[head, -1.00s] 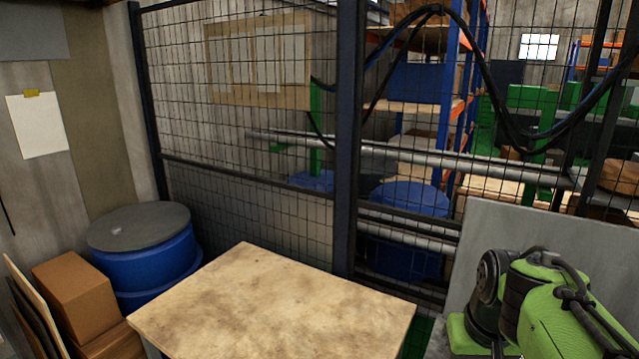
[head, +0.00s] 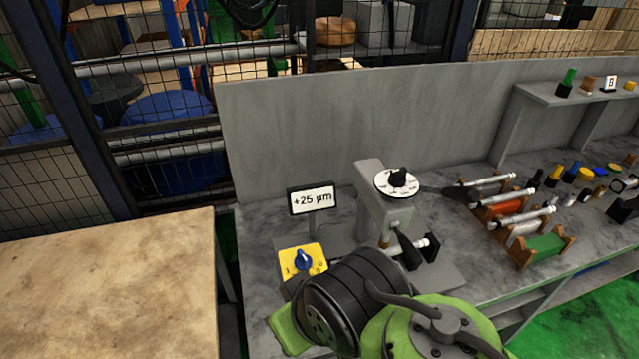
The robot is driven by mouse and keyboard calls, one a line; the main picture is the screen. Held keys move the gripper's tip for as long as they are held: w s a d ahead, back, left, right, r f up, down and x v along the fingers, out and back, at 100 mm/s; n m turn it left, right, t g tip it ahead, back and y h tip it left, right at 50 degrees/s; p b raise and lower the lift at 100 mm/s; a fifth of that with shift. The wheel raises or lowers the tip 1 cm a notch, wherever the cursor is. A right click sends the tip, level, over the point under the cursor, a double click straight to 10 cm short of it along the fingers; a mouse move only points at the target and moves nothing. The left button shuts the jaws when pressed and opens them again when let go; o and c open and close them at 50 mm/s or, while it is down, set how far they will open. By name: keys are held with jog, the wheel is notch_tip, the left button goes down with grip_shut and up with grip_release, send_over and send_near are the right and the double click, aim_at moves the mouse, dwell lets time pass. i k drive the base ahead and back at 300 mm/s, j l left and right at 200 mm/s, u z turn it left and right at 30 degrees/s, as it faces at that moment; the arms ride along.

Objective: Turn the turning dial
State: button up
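A round white dial (head: 383,185) with marks around its rim and a black knob on top sits on a grey upright fixture on the bench. A blue knob (head: 302,259) on a yellow panel (head: 288,267) is lower and to the left, with an I and an O beside it. I cannot tell for certain which one the task means; the white dial looks like the graduated one. My green and black arm is in front of both, at the bottom middle.
A small display (head: 312,199) reads +25 µm behind the yellow panel. Racks with white-ended rods (head: 505,205) and several small coloured parts lie to the right. A grey back panel (head: 300,120) stands behind. A wooden table (head: 110,285) with a bare top is at left.

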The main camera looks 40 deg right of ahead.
aim_at(303, 259)
jog(key=z, duration=1)
